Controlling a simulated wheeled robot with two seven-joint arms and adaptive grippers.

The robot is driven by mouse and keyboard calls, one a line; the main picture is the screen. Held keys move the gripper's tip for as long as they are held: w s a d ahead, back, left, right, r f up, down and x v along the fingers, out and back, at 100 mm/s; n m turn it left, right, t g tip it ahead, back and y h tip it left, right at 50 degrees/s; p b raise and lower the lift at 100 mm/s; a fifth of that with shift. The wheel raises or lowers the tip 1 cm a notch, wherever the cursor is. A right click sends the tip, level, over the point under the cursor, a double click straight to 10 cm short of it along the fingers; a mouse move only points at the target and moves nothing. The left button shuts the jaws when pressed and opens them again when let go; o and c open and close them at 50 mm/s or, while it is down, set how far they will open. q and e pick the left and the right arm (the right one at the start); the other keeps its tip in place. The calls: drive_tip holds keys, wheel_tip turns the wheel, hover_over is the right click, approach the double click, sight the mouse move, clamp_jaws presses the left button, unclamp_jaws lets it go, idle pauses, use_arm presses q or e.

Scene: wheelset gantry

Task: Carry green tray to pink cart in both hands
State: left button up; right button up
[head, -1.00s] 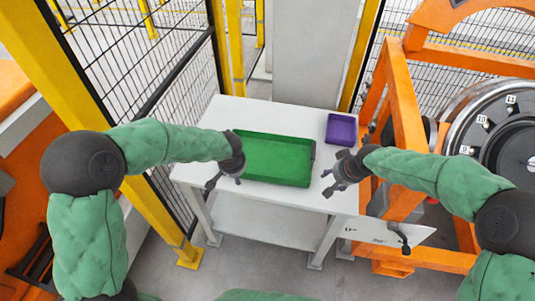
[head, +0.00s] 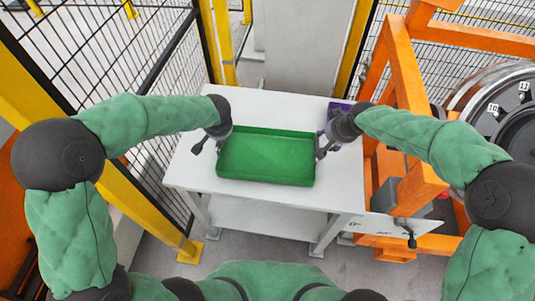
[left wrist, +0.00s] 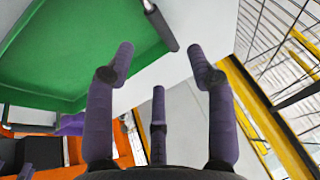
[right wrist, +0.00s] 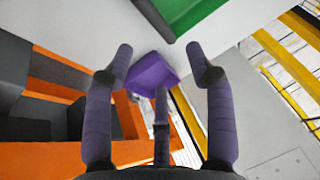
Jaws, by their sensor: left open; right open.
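The green tray (head: 266,158) lies flat on the white table (head: 240,104). My left gripper (head: 205,143) is open beside the tray's left end. In the left wrist view the tray (left wrist: 75,45) and a dark grey handle bar (left wrist: 161,27) show beyond the open fingers (left wrist: 165,60). My right gripper (head: 323,146) is open by the tray's right end. In the right wrist view a tray corner (right wrist: 192,12) and a dark bar (right wrist: 153,17) lie beyond its fingers (right wrist: 164,62). Neither gripper holds anything. No pink cart shows.
A purple tray (head: 338,107) stands at the table's back right, partly hidden by my right gripper. An orange frame (head: 407,80) with a large wheel stands close on the right. A yellow-posted mesh fence (head: 120,70) runs along the left. The table's back left is clear.

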sight(318, 144)
use_arm(q)
drive_tip(key=x, duration=1)
drive_tip(key=shift+w+f, duration=0.1)
drive_tip(key=shift+f, duration=0.05)
use_arm(e)
drive_tip(key=x, duration=1)
drive_tip(key=shift+w+a+f, duration=0.1)
drive_tip(key=shift+f, duration=0.1)
use_arm(q)
clamp_jaws()
use_arm(e)
clamp_jaws()
